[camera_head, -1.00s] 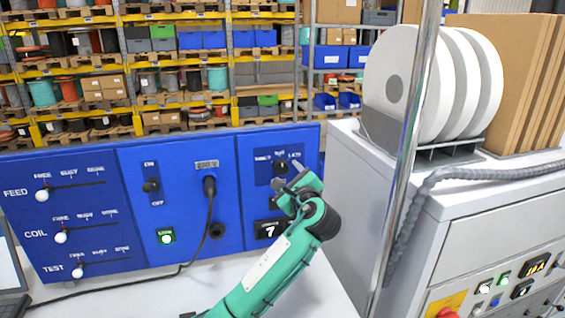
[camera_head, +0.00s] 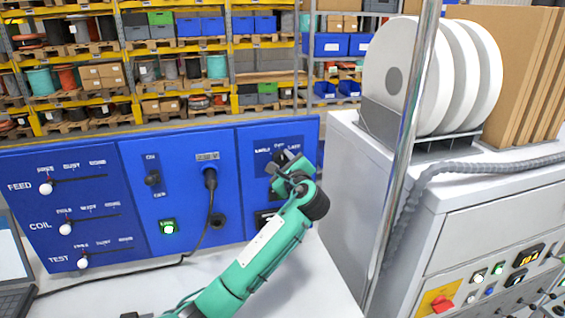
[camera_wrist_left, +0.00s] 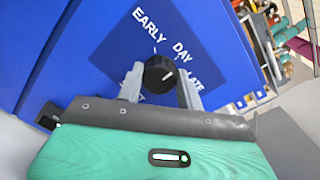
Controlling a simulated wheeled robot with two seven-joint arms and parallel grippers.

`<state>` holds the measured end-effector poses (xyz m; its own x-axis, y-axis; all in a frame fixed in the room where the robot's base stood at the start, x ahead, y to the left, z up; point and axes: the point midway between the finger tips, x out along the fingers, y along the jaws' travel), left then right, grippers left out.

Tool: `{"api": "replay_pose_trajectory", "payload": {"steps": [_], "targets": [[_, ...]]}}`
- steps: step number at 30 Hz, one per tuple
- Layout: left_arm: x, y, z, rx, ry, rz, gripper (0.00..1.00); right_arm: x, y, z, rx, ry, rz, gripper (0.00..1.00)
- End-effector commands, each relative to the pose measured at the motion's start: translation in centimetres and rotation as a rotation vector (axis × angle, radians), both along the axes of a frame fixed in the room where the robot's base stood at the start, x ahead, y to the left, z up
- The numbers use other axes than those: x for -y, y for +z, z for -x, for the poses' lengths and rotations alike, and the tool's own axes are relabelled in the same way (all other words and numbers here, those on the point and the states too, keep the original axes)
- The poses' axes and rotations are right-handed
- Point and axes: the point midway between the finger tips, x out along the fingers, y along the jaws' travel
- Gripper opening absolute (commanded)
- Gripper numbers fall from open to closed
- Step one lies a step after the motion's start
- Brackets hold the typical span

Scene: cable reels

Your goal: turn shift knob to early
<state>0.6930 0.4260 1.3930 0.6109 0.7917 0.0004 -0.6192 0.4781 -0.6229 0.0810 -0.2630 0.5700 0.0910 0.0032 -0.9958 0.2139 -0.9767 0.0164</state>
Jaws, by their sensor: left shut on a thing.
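The black round shift knob (camera_wrist_left: 159,72) sits on a blue panel plate lettered EARLY, DAY and LATE in the left wrist view. A short white mark shows on its face, pointing up and right. In the head view the knob (camera_head: 280,157) is partly covered by my gripper. My left gripper (camera_wrist_left: 160,80) has one grey finger on each side of the knob and is shut on it. In the head view the left gripper (camera_head: 287,168) reaches the panel's upper right from below. My right gripper is in neither view.
The blue panel (camera_head: 130,215) also carries sliders with white knobs, a black switch (camera_head: 152,178), a plugged cable (camera_head: 210,180) and a green-framed button (camera_head: 169,227). A metal pole (camera_head: 403,165) and a grey cabinet with white reels (camera_head: 400,75) stand to the right.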

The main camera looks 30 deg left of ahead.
Motion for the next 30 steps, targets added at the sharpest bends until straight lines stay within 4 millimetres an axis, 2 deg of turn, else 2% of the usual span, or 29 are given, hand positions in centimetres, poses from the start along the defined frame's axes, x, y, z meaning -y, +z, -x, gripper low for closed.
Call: {"api": "replay_pose_trajectory", "payload": {"steps": [11, 30], "targets": [[0.0, -0.3, 0.0, 0.085, 0.000, 0.076, 0.14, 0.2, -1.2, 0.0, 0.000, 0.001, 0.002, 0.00], [0.0, -0.6, 0.1, 0.521, -0.001, 0.450, 0.14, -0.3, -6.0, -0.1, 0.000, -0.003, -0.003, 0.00]]}}
